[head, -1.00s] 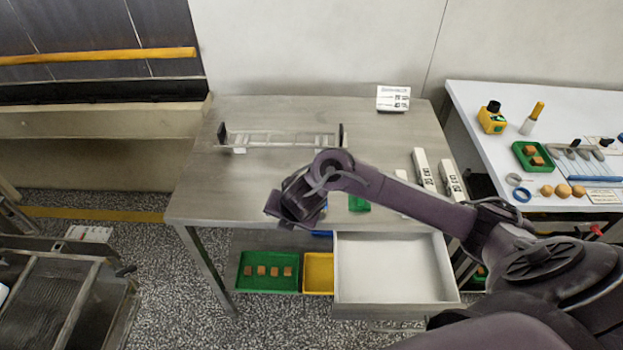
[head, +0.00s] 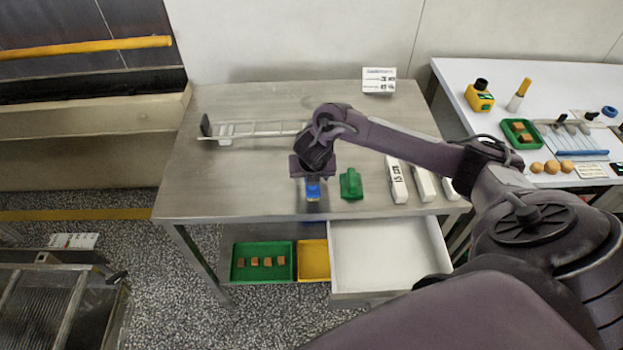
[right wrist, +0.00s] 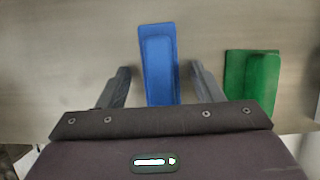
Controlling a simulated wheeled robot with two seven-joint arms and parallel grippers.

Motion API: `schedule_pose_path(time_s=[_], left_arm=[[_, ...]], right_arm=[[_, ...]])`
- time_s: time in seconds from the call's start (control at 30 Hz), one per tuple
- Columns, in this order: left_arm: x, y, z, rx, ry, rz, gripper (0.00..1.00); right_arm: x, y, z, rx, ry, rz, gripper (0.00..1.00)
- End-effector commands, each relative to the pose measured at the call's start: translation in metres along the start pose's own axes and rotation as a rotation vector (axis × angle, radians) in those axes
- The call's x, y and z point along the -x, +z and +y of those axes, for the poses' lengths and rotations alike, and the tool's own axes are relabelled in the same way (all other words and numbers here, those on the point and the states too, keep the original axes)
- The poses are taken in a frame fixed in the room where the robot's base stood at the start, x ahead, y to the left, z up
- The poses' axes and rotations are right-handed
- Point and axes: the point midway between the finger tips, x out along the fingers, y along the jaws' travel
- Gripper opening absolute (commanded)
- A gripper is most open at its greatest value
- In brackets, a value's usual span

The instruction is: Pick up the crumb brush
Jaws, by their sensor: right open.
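A blue block-like tool (head: 313,190), which may be the crumb brush, lies near the front edge of the steel table. In the right wrist view the blue tool (right wrist: 158,58) shows between the two fingers, with gaps on both sides. My right gripper (head: 313,177) is open above it, pointing down; I cannot tell how far the fingers reach down beside it. A green tool (head: 351,184) of similar size lies just to the right, and shows outside the right finger in the right wrist view (right wrist: 250,80). My left gripper is not in view.
Several white labelled pieces (head: 397,180) lie right of the green tool. A clear rack (head: 255,130) stands behind. An open white drawer (head: 385,260) juts out below the front edge. A white side table (head: 455,75) holds bottles and trays. The table's left part is clear.

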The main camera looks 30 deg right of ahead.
Motion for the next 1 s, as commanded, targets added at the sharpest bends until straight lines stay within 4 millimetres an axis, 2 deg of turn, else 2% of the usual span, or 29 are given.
schedule_pose_path(time_s=[0.27, 0.63, 1.0], left_arm=[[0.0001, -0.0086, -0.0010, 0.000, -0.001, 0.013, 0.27], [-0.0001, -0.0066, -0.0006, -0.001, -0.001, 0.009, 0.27], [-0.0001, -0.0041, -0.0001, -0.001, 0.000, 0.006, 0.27]], right_arm=[[-0.0034, 0.0000, -0.0001, 0.000, 0.000, -0.001, 0.59], [-0.0031, 0.0002, 0.0000, 0.000, 0.000, -0.001, 0.10], [0.0026, 0.0033, 0.0009, -0.001, 0.003, -0.003, 0.09]])
